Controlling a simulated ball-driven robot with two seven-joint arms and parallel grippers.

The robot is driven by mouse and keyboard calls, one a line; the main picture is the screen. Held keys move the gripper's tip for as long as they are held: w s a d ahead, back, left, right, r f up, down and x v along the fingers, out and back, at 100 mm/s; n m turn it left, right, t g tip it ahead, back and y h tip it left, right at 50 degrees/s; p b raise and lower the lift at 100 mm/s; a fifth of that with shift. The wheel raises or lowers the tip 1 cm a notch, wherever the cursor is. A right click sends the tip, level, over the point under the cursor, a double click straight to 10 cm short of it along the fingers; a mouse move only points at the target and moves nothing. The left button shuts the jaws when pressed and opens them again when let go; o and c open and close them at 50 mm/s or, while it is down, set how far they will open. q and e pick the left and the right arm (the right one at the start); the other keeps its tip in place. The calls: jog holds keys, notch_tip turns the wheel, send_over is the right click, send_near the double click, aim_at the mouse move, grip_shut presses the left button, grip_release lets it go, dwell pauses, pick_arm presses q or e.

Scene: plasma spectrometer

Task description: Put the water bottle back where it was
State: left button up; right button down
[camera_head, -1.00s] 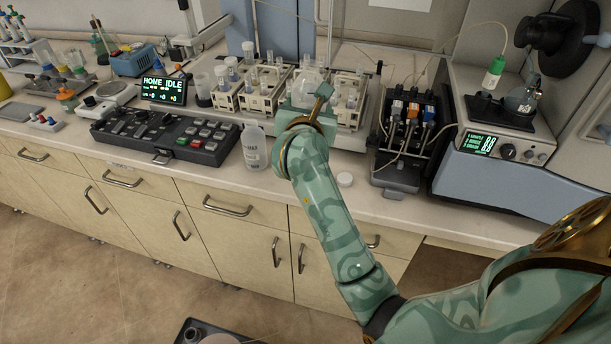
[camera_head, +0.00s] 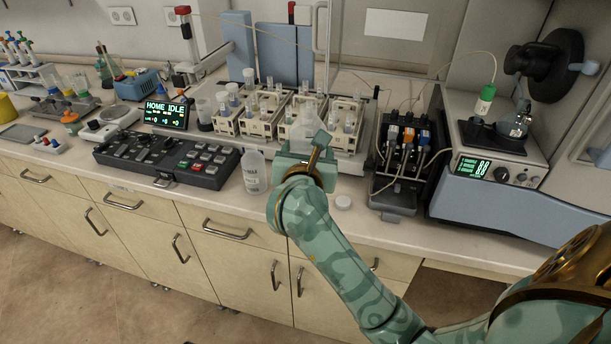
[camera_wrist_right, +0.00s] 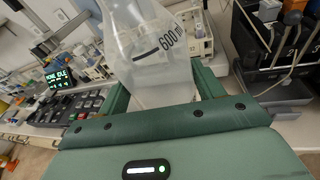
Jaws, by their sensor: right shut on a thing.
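My right gripper (camera_head: 305,155) is shut on a clear bottle (camera_head: 308,125) with a sloping shoulder. The gripper and bottle are at the front part of the bench, before the tube racks. My wrist hides the bottle's lower part in the head view, so I cannot tell whether its base touches the bench. A second translucent bottle (camera_head: 254,174) with printed text stands upright to the left. My left gripper is not in view.
A white cap (camera_head: 343,202) lies right of my gripper. Tube racks (camera_head: 262,122) stand behind the bottle. A black keypad (camera_head: 170,160) is at left, and a pump unit (camera_head: 399,165) at right. A strip of bench (camera_head: 320,210) along the front edge is free.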

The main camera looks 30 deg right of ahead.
jog(key=w+f, duration=0.1)
jog(key=w+d+f+b, duration=0.1)
jog(key=f, duration=0.1)
jog(key=w+d+f+b, duration=0.1)
jog(key=w+f, duration=0.1)
jog(key=shift+d+f, duration=0.25)
jog(key=f, duration=0.1)
jog(key=f+b, duration=0.1)
jog(key=f, duration=0.1)
jog(key=shift+w+d+f, duration=0.15)
jog(key=shift+w+f, duration=0.1)
jog(key=c, duration=0.7)
grip_release()
jog(key=shift+f+b, duration=0.25)
jog(key=shift+b, duration=0.05)
jog(key=o, duration=0.5)
jog(key=shift+c, duration=0.2)
jog(key=shift+r, duration=0.1)
